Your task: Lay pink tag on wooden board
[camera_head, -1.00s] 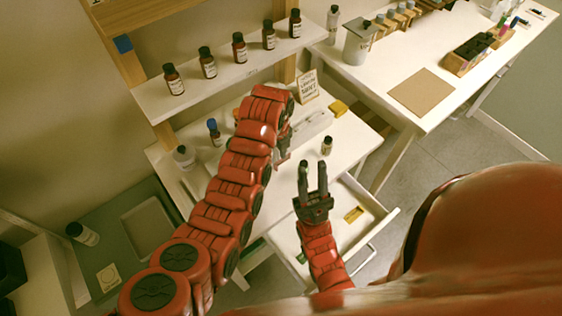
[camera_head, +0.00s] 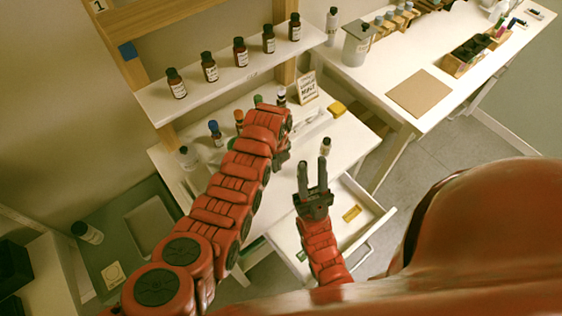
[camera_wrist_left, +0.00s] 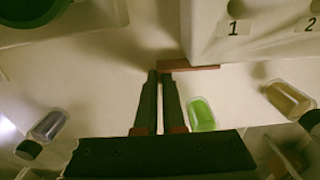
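The wooden board (camera_head: 420,93) is a flat brown square lying on the white table at the upper right. My left gripper (camera_wrist_left: 159,73) points at a pale tabletop in the left wrist view; its fingers are close together with a thin gap. A reddish flat strip (camera_wrist_left: 195,68) lies by the fingertips, against a white numbered box; it may be the pink tag, and I cannot tell if the fingers grip it. In the head view my left arm hides this gripper's fingertips. My right gripper (camera_head: 313,165) is open and empty above the open drawer.
The white box (camera_wrist_left: 245,40) bears numbers 1 and 2. A green bottle (camera_wrist_left: 201,114) and an amber bottle (camera_wrist_left: 288,100) lie near my left fingers. Several brown bottles stand on the shelf (camera_head: 225,90). The open drawer (camera_head: 375,222) holds a yellow piece (camera_head: 352,213).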

